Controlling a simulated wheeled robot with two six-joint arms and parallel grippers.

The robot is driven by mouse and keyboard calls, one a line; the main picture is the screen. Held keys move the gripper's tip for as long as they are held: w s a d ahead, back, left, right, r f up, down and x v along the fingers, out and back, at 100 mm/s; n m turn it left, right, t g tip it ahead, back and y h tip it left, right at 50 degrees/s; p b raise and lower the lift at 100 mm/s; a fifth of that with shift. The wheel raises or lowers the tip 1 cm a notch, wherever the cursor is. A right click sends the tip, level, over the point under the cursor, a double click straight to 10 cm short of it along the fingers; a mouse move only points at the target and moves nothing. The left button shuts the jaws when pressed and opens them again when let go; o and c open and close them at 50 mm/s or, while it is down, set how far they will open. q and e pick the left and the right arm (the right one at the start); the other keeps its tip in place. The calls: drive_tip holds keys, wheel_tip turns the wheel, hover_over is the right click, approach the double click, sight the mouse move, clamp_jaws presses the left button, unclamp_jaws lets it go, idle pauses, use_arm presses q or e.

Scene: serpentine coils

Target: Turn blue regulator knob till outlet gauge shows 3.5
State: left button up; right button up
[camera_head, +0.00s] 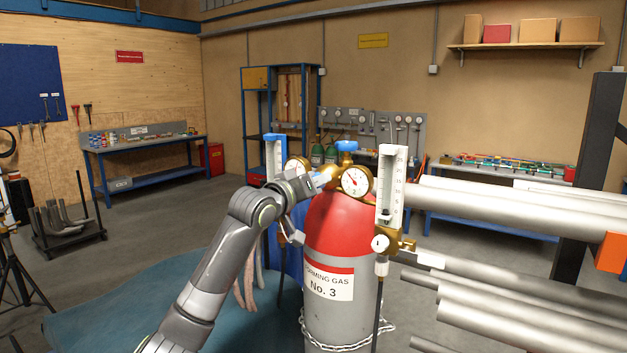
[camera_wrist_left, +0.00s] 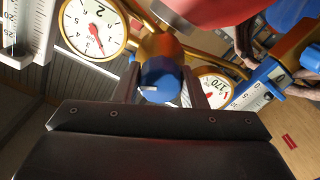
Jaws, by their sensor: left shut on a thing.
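My left gripper (camera_head: 322,178) reaches in front of the regulator on the red-topped gas cylinder (camera_head: 341,222), labelled No. 3. In the left wrist view its two fingers stand either side of the blue regulator knob (camera_wrist_left: 161,80), shut on it. A white mark shows on the knob's face. The gripper hides the knob in the head view. One round gauge (camera_head: 356,181) faces the head camera; in the left wrist view, a low-range gauge (camera_wrist_left: 95,27) has a red needle, its exact reading unclear. The other gauge (camera_wrist_left: 211,91) bears 170. My right gripper is out of view.
A blue handwheel (camera_head: 346,146) tops the regulator. White scaled flowmeters stand at its right (camera_head: 391,187) and left (camera_head: 275,158). Grey pipes (camera_head: 520,214) crowd the right side. A chain (camera_head: 343,346) circles the cylinder low down.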

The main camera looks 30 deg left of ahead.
use_arm(q)
drive_tip(key=shift+f, duration=0.15)
drive_tip(key=m+p, duration=0.1)
drive_tip(key=m, duration=0.1)
drive_tip(key=shift+m, duration=0.8)
drive_tip(key=shift+m+p, duration=0.3)
drive_tip(key=shift+m, duration=1.3)
